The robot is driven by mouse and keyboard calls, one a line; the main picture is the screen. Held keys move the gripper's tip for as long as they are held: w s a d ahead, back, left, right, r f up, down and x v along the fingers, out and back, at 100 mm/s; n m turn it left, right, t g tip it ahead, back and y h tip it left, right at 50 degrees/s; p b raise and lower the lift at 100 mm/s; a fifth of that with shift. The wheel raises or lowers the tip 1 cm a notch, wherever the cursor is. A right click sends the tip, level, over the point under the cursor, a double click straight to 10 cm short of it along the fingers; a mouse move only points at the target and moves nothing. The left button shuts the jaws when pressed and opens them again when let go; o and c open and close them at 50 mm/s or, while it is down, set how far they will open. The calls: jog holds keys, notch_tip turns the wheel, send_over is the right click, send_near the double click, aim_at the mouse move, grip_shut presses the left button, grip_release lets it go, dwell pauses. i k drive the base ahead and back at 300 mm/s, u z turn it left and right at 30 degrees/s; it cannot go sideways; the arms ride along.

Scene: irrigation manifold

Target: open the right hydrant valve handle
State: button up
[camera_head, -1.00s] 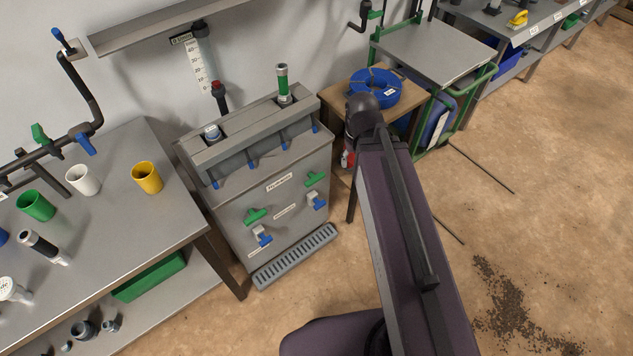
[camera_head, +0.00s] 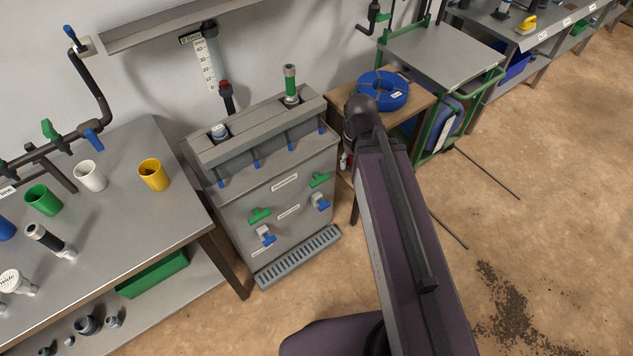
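A grey metal cabinet (camera_head: 284,232) stands by the wall. Its front carries two green handles, a left one (camera_head: 259,215) and a right one (camera_head: 320,179). Below each is a blue-and-white tap, a left one (camera_head: 266,236) and a right one (camera_head: 320,202). The right green handle lies roughly crosswise, slightly tilted; I cannot read the small labels beside it. My arm rises in front, to the right of the cabinet, and bends near the wooden table. My gripper is not visible, and no part of the arm is seen touching the handles.
A metal bench (camera_head: 137,226) with cups and fittings stands left of the cabinet. A wooden table (camera_head: 416,101) with a blue hose coil (camera_head: 383,91) stands at its right. A floor grate (camera_head: 298,258) lies at the cabinet's foot. Dark rods lie on the floor at right.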

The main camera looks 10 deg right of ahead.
aim_at(318, 180)
jog(key=u, duration=0.4)
jog(key=k, duration=1.3)
jog(key=z, duration=0.5)
jog(key=i, duration=1)
jog(key=z, duration=0.05)
